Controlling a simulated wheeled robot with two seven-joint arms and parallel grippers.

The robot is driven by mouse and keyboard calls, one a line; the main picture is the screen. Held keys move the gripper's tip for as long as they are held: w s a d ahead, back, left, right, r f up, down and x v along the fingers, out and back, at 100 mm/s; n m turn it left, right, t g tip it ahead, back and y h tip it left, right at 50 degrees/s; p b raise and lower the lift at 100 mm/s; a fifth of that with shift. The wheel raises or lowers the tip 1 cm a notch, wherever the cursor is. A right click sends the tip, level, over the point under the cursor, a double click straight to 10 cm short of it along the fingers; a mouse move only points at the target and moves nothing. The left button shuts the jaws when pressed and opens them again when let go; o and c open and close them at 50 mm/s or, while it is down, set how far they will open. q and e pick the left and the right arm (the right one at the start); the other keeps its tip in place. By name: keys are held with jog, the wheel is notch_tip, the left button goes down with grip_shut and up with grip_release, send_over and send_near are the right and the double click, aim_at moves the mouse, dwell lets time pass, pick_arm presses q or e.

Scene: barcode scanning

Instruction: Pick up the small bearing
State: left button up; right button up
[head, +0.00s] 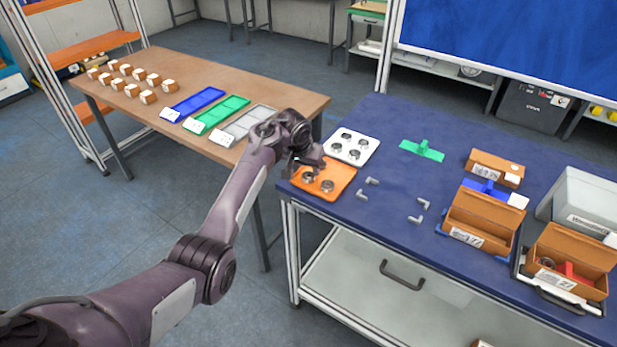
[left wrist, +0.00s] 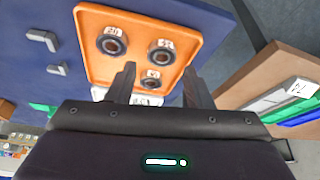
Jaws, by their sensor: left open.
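An orange tray (head: 340,190) on the blue table holds dark ring-shaped bearings with small white labels. In the left wrist view three show in it: one at the left (left wrist: 112,46), one at the upper right (left wrist: 161,56) and one (left wrist: 152,82) lying between my fingers in the picture. My right gripper is not in view.
A white tray (head: 372,146) with several bearings lies just behind the orange one. Grey elbow fittings (head: 362,194) and a green piece (head: 422,151) lie to the right. Open brown boxes (head: 482,221) stand further right. A wooden table (head: 200,72) stands at the left.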

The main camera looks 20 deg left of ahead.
aim_at(308, 175)
pick_arm(q)
jog(key=shift+x, duration=2.3)
jog(key=shift+w+a, duration=0.1)
jog(key=shift+a, duration=0.05)
jog(key=shift+r, duration=0.1)
jog(key=c, duration=0.8)
notch_tip(308, 175, up, 10)
jog(key=shift+b, duration=0.55)
